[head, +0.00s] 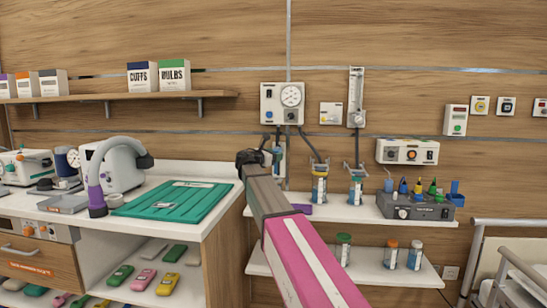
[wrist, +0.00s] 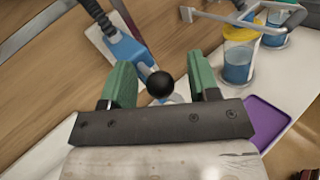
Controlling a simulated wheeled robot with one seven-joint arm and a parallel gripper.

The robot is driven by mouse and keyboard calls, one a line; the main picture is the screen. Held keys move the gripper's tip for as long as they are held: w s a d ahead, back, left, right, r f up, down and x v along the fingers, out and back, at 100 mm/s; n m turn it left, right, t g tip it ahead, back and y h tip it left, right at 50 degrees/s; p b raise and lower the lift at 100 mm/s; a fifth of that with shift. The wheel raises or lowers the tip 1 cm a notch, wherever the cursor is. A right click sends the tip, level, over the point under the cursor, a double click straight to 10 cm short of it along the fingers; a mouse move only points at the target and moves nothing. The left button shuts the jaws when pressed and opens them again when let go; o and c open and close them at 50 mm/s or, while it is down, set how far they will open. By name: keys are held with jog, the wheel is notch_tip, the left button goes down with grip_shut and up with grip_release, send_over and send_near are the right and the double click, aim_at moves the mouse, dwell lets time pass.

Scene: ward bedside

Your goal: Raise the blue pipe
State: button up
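The blue pipe (wrist: 128,48) shows in the wrist view, hanging from a black hose in front of a pale plate on the wooden wall. A round black knob (wrist: 160,84) is at its lower end, near a pale ring. In the head view, the pipe (head: 278,161) is a small blue piece below the gauge panel, partly hidden by my arm. My gripper (wrist: 162,88) has its two green fingers apart on either side of the black knob, with gaps visible. Whether the knob lies between the fingertips or beyond them is unclear. Nothing is clamped.
Right of my gripper, a jar with blue contents and yellow lid (wrist: 238,62) and a purple tray (wrist: 268,120) are close. In the head view, the gauge panel (head: 283,104) is above my gripper. The white shelf (head: 340,211) holds jars; the counter with a green mat (head: 175,203) is left.

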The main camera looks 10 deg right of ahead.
jog(key=v, duration=1)
jog(key=shift+s+a, duration=0.25)
jog(key=shift+a, duration=0.1)
